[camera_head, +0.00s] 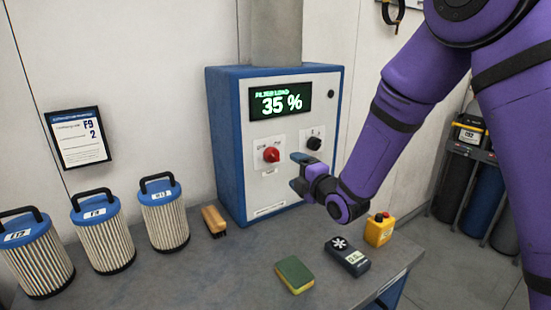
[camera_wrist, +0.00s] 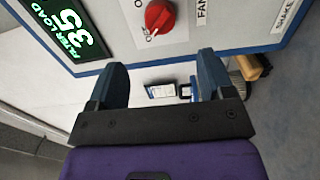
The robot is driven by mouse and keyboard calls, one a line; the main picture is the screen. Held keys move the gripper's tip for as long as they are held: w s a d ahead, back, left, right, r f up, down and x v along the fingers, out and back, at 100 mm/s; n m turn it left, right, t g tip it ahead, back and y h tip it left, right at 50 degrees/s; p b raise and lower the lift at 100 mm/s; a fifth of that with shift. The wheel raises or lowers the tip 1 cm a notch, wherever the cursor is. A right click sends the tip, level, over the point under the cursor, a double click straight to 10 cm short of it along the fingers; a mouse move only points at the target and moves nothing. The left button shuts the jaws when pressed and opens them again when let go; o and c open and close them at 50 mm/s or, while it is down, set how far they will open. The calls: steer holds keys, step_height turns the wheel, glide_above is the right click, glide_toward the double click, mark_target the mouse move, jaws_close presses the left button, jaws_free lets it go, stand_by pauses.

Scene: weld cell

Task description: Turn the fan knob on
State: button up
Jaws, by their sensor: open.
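The red fan knob (camera_head: 271,155) is on the white front panel of a blue cabinet (camera_head: 228,150), below the display at left. In the wrist view the red knob (camera_wrist: 160,16) is at the top edge, beside a FAN label; the small lettering around it is hard to read. My gripper (camera_head: 295,172) is just right of and below the red knob in the head view, apart from it. In the wrist view my gripper (camera_wrist: 161,68) has its fingers spread, with nothing between them; the knob lies beyond the fingertips.
A black knob (camera_head: 314,143) is right of the red one. The display (camera_head: 280,101) reads 35 %. On the bench are several filter cartridges (camera_head: 163,218), a brush (camera_head: 214,221), a sponge (camera_head: 294,274), a handheld meter (camera_head: 347,257) and a yellow button box (camera_head: 379,230).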

mark_target(276, 157)
steer(key=x, duration=1)
steer(key=shift+w+a, duration=0.3)
steer(key=shift+a, duration=0.05)
steer(key=shift+c, duration=0.2)
steer(key=c, duration=0.9)
